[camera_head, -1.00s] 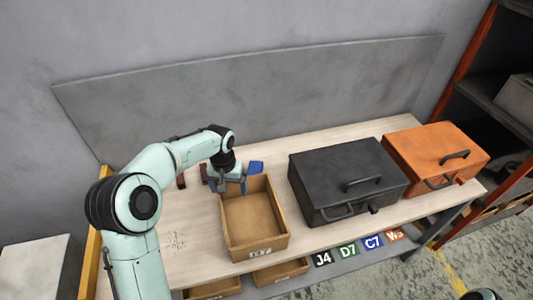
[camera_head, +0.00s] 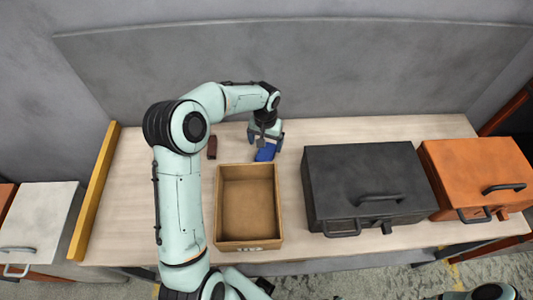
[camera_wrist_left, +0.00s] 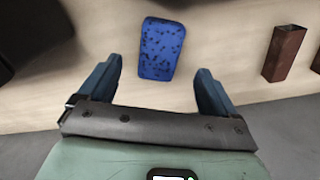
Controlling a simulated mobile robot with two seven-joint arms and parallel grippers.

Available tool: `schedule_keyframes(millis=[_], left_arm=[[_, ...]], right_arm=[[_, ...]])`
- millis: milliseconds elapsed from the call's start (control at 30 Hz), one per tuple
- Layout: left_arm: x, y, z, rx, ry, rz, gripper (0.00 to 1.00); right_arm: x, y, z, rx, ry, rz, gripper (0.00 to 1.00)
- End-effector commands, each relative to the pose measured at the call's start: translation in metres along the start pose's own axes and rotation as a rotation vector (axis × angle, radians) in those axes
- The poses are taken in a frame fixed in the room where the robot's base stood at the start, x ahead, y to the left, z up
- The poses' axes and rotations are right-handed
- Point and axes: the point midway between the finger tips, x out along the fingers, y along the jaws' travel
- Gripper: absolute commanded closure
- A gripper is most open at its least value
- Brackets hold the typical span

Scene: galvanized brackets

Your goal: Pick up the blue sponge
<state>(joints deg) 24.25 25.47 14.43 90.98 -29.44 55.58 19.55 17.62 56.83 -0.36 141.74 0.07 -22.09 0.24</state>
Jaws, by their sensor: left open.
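The blue sponge (camera_head: 265,152) lies on the bench top just behind the open wooden box (camera_head: 219,205). My left gripper (camera_head: 266,138) is above the sponge and partly covers it in the head view. In the left wrist view, the sponge (camera_wrist_left: 162,48) is a dark-speckled blue block lying flat, ahead of my left gripper (camera_wrist_left: 157,85) and between the lines of its two fingers. The fingers are wide apart with nothing between them. My right gripper is not in view.
A reddish-brown piece (camera_head: 212,147) stands left of the sponge; a brown, open-ended tube (camera_wrist_left: 284,54) shows in the wrist view. A black case (camera_head: 365,180) and an orange case (camera_head: 475,170) stand at right. The bench's left part is clear.

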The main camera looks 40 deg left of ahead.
Motion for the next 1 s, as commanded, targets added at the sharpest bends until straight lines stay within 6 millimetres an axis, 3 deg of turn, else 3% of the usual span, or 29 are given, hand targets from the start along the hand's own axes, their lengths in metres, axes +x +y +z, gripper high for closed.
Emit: schedule_keyframes(millis=[267,533,833,867,1000], left_arm=[[0.023,0.000,0.000,-0.001,-0.003,0.000,0.08],[0.061,0.000,-0.001,0.000,-0.001,0.001,0.08],[0.067,0.000,-0.001,0.000,0.001,0.000,0.08],[0.067,0.000,-0.001,0.000,0.001,0.000,0.15],[0.067,0.000,-0.001,0.000,0.001,0.000,0.61]], right_arm=[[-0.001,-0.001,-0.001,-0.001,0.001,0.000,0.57],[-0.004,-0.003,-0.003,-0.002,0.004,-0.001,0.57],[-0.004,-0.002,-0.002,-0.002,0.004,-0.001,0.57],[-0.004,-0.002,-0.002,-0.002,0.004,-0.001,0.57],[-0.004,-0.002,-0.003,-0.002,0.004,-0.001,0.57]])
